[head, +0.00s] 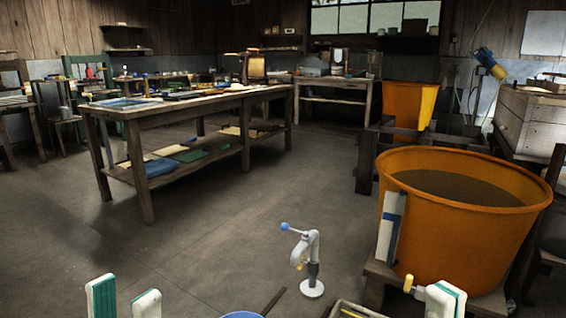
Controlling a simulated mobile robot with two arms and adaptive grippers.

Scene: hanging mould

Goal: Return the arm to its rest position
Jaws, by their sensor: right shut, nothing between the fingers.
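My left gripper (123,299) shows at the bottom left, with two white fingers, one edged in green. Its fingers stand apart and nothing shows between them. My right gripper (443,300) shows at the bottom right, cut off by the frame edge. It is shut and empty, in front of the large orange vat (440,235). A pale narrow panel with a blue band (389,236) stands upright against the vat's left side; I cannot tell whether it is the mould. Most of both arms is out of view.
A white stand with a blue knob (312,265) is at bottom centre, near a blue round rim (241,314) and a tray edge (355,309). A long wooden table (140,112) is at left. A second orange vat (409,105) stands behind. The middle floor is clear.

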